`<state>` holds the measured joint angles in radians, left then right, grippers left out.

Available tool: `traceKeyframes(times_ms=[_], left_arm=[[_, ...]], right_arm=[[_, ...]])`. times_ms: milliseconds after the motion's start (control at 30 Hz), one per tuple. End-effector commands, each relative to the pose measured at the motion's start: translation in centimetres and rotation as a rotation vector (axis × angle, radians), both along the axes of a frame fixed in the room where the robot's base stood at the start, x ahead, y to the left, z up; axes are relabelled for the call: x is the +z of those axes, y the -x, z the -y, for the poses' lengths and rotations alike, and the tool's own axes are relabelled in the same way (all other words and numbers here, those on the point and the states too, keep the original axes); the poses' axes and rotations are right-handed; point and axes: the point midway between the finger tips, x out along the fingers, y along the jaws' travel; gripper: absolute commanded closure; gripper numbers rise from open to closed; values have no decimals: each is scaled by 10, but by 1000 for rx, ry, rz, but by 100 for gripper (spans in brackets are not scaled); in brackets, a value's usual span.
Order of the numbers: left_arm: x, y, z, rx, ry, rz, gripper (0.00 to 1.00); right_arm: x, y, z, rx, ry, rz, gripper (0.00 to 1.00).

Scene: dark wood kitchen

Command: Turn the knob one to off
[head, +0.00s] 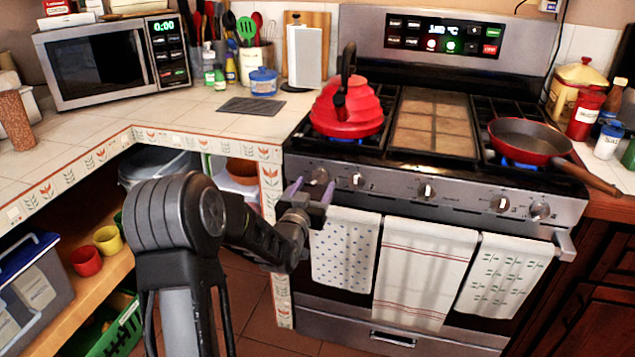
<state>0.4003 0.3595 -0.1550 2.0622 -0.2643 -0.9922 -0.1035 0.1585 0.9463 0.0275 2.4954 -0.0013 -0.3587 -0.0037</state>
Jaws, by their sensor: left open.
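The stove (400,185) has a row of several knobs along its steel front panel. The leftmost knob (319,175) is at the left end, and a second knob (357,180) is just right of it. My left gripper (311,186) is open in front of the leftmost knob, with its two fingertips to the left and right of it in the picture. Whether they touch the knob I cannot tell. Blue flame shows under the red kettle (345,108) on the left burner and under the red pan (530,138) on the right. My right gripper is not in view.
Three towels, including a striped one (425,265), hang from the oven handle below the knobs. The tiled counter (200,115) with a microwave (110,60) is to the left. The pan handle (595,180) juts past the stove's right front edge.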

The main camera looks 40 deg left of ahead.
Motion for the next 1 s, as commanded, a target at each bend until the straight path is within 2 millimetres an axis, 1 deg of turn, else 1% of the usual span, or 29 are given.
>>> traceKeyframes(times_ms=[33, 100, 200, 300, 533, 1000], left_arm=[[0, -8, -2, -1, 0, 0, 37], [0, -16, -5, 0, 0, 0, 37], [0, -24, -8, -1, 0, -1, 37], [0, -27, -9, 0, 1, 0, 37], [0, -27, -9, 0, 1, 0, 38], [0, -26, -9, 0, 1, 0, 76]], right_arm=[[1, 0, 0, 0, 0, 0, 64], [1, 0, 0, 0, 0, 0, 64], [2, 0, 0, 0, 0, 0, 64], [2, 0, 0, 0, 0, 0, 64], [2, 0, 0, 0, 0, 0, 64], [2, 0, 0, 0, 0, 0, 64]])
